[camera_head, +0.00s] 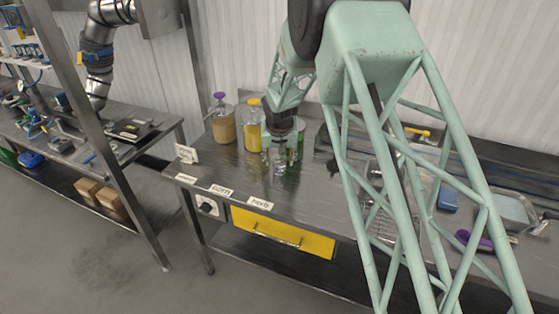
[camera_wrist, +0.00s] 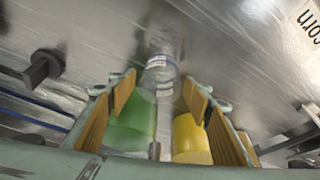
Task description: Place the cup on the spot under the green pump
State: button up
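The clear cup (camera_head: 279,165) stands on the steel table in front of the green-pump container (camera_head: 297,145), which my gripper partly hides. My gripper (camera_head: 280,153) is low over the table at the cup. In the wrist view the cup (camera_wrist: 160,65) shows at the fingertips of my gripper (camera_wrist: 161,84), with a gap on each side. The gripper is open and holds nothing. The green container (camera_wrist: 135,125) and a yellow one (camera_wrist: 190,140) show behind and between the fingers there. I cannot see the marked spot under the green pump.
A yellow-topped jar (camera_head: 253,128) and a purple-topped jar (camera_head: 223,124) stand left of my gripper. Paper labels (camera_head: 221,190) line the front edge above a yellow drawer (camera_head: 283,232). The table between jars and labels is clear.

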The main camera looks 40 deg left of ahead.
jog(key=shift+r, duration=0.15)
jog(key=shift+r, duration=0.15)
jog(key=v, duration=1.1)
jog(key=shift+s+r, duration=0.2)
jog(key=shift+r, duration=0.1)
jog(key=shift+w+d, duration=0.1)
jog(key=shift+d, duration=0.1)
dwell(0.6)
